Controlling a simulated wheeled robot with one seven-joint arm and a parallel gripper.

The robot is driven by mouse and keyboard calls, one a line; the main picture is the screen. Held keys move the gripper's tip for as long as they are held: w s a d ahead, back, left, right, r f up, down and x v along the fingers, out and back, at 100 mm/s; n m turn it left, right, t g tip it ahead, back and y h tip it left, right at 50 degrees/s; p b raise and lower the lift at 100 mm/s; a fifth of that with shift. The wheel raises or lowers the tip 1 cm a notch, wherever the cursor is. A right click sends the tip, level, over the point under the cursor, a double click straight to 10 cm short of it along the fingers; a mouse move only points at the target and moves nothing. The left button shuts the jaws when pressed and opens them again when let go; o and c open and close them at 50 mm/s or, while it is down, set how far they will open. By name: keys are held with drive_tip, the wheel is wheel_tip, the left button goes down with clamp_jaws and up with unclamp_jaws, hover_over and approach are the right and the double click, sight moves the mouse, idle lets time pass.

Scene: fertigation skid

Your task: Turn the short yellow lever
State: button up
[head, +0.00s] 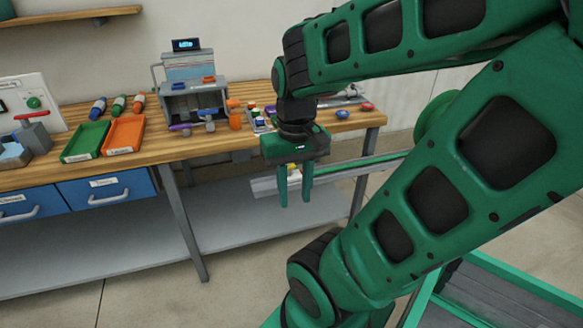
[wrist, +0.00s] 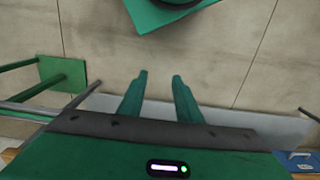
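My gripper (head: 295,202) hangs fingers down in front of the workbench's front edge, in the middle of the head view. Its two fingers are apart with nothing held between them. The wrist view also shows the open fingers (wrist: 159,77) over the pale lower shelf and floor. I cannot make out a short yellow lever for certain. A small yellow patch shows behind the gripper in the head view, too small and too covered to name. My gripper and arm hide part of the bench's right side.
The wooden workbench (head: 60,180) holds a green tray (head: 85,141), an orange tray (head: 123,135), a grey unit (head: 195,100) with a display, and a red handle (head: 31,115) at left. Blue drawers (head: 108,188) and a grey lower shelf (head: 130,240) are below. Floor (head: 150,299) in front is clear.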

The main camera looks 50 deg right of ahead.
drive_tip(key=shift+o, duration=0.4)
drive_tip(key=shift+d, duration=0.15)
drive_tip(key=w+d+f+m+g+h, duration=0.2)
drive_tip(key=w+d+f+m+g, duration=0.15)
drive_tip(key=w+d, duration=0.4)
drive_tip(key=w+d+f+m+g+h, duration=0.2)
drive_tip(key=w+d+f+m, duration=0.3)
drive_tip(key=w, duration=0.3)
drive_tip(key=w+d+f+m+g+h, duration=0.1)
drive_tip(key=w+f+m+h, duration=0.2)
drive_tip(key=w+f, duration=0.1)
drive_tip(key=w+d+f+m+g+h, duration=0.1)
drive_tip(key=w+f+m+h, duration=0.2)
drive_tip(key=w, duration=0.4)
drive_tip(key=w+d+f+m+g+h, duration=0.1)
drive_tip(key=w+f+m+g+h, duration=0.1)
drive_tip(key=w+f+h, duration=0.3)
drive_tip(key=shift+w+m, duration=0.35)
drive_tip(key=shift+m, duration=0.3)
drive_tip(key=x, duration=1)
drive_tip(key=shift+s+d+r, duration=0.1)
drive_tip(key=shift+d+r, duration=0.05)
drive_tip(key=shift+d, duration=0.2)
